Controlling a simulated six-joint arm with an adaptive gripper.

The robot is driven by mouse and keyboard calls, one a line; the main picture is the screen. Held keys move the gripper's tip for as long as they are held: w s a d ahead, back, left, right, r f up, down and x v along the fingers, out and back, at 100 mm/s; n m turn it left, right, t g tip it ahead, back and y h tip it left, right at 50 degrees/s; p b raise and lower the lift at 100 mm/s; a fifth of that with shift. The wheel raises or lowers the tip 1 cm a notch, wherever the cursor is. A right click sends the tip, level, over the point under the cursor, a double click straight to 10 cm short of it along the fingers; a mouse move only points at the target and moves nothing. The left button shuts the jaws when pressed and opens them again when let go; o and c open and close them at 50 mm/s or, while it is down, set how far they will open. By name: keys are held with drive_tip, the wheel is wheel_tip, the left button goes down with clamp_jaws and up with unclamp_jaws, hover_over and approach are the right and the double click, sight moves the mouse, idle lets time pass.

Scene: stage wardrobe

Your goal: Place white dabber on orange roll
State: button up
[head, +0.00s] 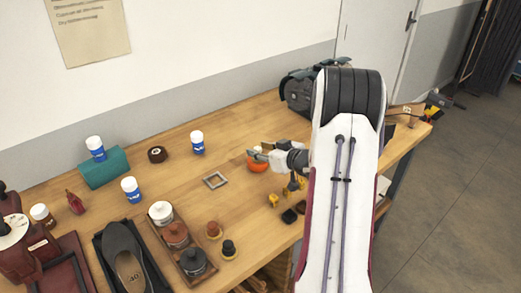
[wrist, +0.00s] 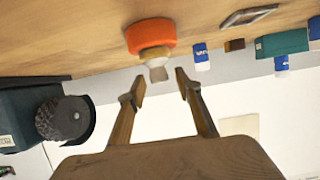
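The orange roll (wrist: 150,35) lies on the wooden table; it also shows in the head view (head: 257,164), partly behind my gripper. The white dabber (wrist: 158,72), with a tan base, stands on the roll in the wrist view, which looks upside down. In the head view my gripper hides most of the dabber. My gripper (wrist: 161,81) is open, its two fingers apart just above the dabber's white top, one to either side. It is beside and above the roll in the head view (head: 264,149). I see nothing held between the fingers.
Two other dabbers, brown (head: 213,230) and black (head: 228,248), stand near a jar tray. Small yellow pieces (head: 273,200) lie in front.

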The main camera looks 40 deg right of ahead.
drive_tip(key=shift+r, duration=0.2)
drive_tip(key=shift+s+r, duration=0.1)
drive_tip(key=shift+s, duration=0.15)
drive_tip(key=v, duration=1.1)
drive_tip(key=shift+s, duration=0.2)
drive_tip(key=shift+r, duration=0.15)
drive_tip(key=s+a+r+m+g+h, duration=0.15)
drive_tip(key=a+r+g+h, duration=0.3)
drive_tip(key=a+r, duration=0.75)
drive_tip(key=s+a+n+g+y, duration=0.1)
drive_tip(key=s+a+g+y, duration=0.2)
drive_tip(key=s+a, duration=1.7)
drive_tip(key=shift+s+a+y, duration=0.3)
drive_tip(key=shift+a+y, duration=0.45)
drive_tip(key=shift+a, duration=0.3)
